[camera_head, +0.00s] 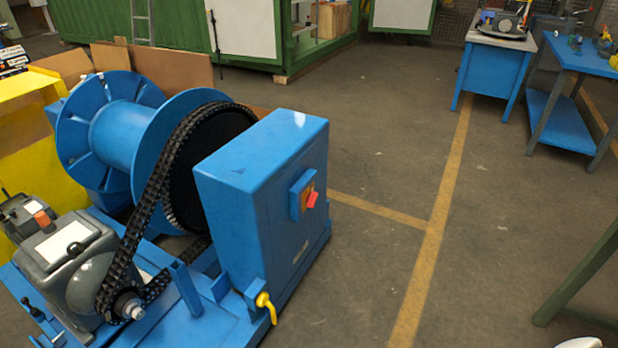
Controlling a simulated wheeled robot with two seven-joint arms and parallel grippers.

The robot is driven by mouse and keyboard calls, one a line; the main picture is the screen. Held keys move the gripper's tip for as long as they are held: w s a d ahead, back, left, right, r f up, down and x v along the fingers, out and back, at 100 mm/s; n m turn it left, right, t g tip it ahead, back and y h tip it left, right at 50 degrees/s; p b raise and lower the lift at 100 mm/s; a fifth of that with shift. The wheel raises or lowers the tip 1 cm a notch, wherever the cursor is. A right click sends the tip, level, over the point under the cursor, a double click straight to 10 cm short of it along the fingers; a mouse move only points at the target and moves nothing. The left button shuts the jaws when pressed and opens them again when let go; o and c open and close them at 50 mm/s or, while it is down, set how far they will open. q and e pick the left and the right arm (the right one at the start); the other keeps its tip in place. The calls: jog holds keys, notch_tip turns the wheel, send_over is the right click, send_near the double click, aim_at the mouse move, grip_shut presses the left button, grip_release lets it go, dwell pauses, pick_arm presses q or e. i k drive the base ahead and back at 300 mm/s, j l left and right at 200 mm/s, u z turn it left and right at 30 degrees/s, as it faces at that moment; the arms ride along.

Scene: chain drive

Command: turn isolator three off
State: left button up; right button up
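A blue cabinet (262,190) stands at the front end of the chain drive. On its right face is a small blue switch box (297,194) with a red handle (312,200), which looks like an isolator. No number is readable on it, so I cannot tell whether it is isolator three. The red handle points out to the right and slightly up; its on or off position is not clear. A yellow lever (266,306) sits low by the cabinet's base.
A black chain (150,205) runs from a large wheel beside the blue drum (118,135) down to a grey motor (68,262). A blue desk (490,75) and blue workbench (560,118) stand at the back right. The floor right of the cabinet is clear.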

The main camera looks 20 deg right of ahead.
aim_at(311, 198)
jog(key=i+l+u, duration=0.2)
jog(key=l, duration=0.4)
jog(key=i+l+u, duration=0.15)
jog(key=l, duration=0.5)
jog(key=i+l+u, duration=0.2)
jog(key=l, duration=0.45)
jog(key=i+l+u, duration=0.2)
jog(key=l, duration=0.5)
jog(key=l+u, duration=0.15)
jog(key=l, duration=0.5)
